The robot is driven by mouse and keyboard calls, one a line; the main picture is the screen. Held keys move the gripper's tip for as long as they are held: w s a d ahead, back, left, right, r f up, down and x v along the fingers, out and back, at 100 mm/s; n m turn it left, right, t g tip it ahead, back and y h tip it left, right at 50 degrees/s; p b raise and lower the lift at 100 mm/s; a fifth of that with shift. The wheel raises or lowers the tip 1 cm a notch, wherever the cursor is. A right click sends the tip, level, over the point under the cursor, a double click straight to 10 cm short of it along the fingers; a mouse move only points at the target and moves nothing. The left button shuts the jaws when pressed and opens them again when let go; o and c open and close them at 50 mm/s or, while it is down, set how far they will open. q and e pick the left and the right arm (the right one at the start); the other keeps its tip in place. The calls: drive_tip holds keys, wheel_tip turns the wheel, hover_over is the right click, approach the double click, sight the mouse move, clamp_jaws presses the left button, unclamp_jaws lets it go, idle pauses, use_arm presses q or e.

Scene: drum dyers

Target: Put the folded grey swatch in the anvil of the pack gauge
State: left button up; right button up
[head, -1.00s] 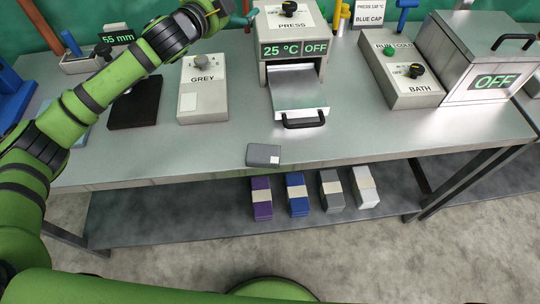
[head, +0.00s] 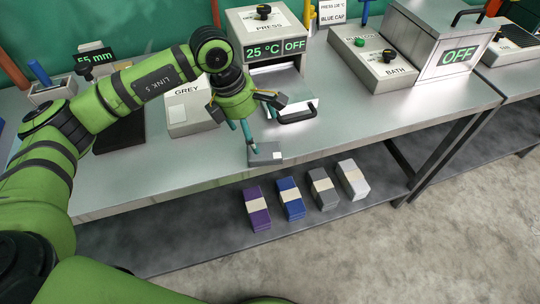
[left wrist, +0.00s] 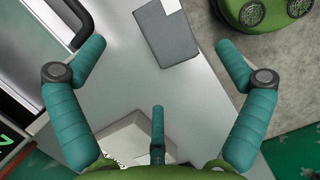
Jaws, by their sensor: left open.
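The folded grey swatch (head: 265,153), with a white patch at one corner, lies flat near the front edge of the workbench. In the left wrist view the swatch (left wrist: 167,40) shows between the spread fingers, toward the top. My left gripper (head: 257,125) is open and empty, pointing down just above and behind the swatch; I cannot see any contact. The device with the 55 mm readout, which looks like the pack gauge (head: 52,92), stands at the back left with a blue handle and a black knob; its anvil is hard to make out. My right gripper is not in view.
The press (head: 270,27) with its pulled-out tray handle (head: 297,113) stands close behind my left gripper. The GREY box (head: 180,122) is partly behind my arm. The bath (head: 440,45) is right. Folded packs, including a purple one (head: 257,208), lie on the lower shelf.

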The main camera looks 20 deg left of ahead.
sight(263, 146)
use_arm(q)
drive_tip(key=p+x, duration=0.3)
drive_tip(key=x, duration=0.3)
drive_tip(key=shift+w+f, duration=0.1)
drive_tip(key=shift+f, duration=0.4)
drive_tip(key=c, duration=1)
drive_tip(key=shift+c, duration=0.7)
drive_tip(key=shift+r, duration=0.1)
